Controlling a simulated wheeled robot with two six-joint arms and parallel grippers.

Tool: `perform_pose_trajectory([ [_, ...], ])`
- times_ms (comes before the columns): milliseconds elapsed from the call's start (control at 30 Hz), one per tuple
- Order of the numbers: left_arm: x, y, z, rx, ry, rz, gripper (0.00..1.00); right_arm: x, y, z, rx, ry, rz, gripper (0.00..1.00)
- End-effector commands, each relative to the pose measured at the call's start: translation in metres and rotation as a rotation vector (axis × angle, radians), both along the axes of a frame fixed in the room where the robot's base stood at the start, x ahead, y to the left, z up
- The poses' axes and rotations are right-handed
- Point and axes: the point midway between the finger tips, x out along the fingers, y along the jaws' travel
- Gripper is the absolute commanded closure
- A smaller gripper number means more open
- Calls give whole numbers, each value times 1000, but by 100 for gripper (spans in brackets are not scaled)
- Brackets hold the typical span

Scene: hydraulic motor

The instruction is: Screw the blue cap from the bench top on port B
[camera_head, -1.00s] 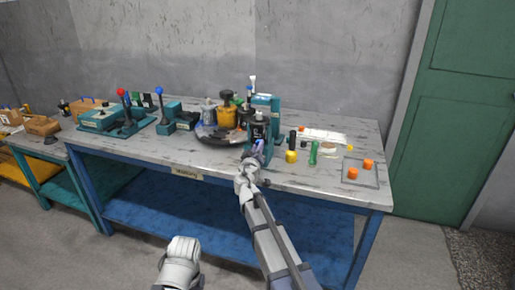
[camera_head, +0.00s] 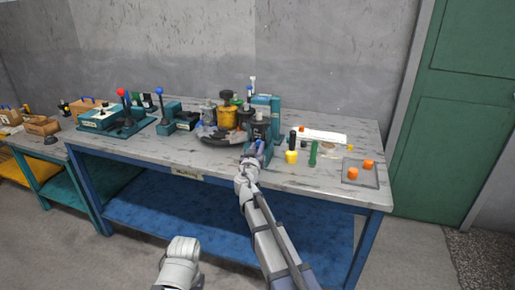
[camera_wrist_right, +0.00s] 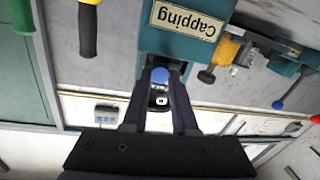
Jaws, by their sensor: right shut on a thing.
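My right gripper (camera_head: 258,150) is at the front of the teal capping stand (camera_head: 275,106), near the bench's front edge. In the right wrist view its fingers (camera_wrist_right: 160,72) point up the picture and are shut on the blue cap (camera_wrist_right: 158,75). A dark part with a pale ring mark (camera_wrist_right: 161,100) shows just below the cap there. A dark motor body (camera_head: 260,128) stands at the stand in the head view. Port B's marking is not readable, and I cannot tell whether the cap touches a port.
A yellow-based tool (camera_head: 291,156) and a green-handled tool (camera_head: 313,153) stand right of the gripper. Orange caps (camera_head: 353,173) lie in a tray (camera_head: 378,181) at the right. Left are a dark round plate (camera_head: 212,139) and lever units (camera_head: 122,112).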

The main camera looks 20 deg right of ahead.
Motion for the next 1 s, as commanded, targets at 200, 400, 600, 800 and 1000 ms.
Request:
perform_pose_trajectory([
  [200, 0, 0, 0, 0, 0, 0, 50, 0, 0, 0, 82, -40, 0, 100],
  [400, 0, 0, 0, 0, 0, 0, 50, 1, 0, 0, 259, -126, 0, 100],
  [600, 0, 0, 0, 0, 0, 0, 50, 1, 0, 0, 297, -145, 0, 100],
  [800, 0, 0, 0, 0, 0, 0, 50, 1, 0, 0, 295, -144, 0, 64],
  [1000, 0, 0, 0, 0, 0, 0, 50, 1, 0, 0, 294, -143, 0, 57],
])
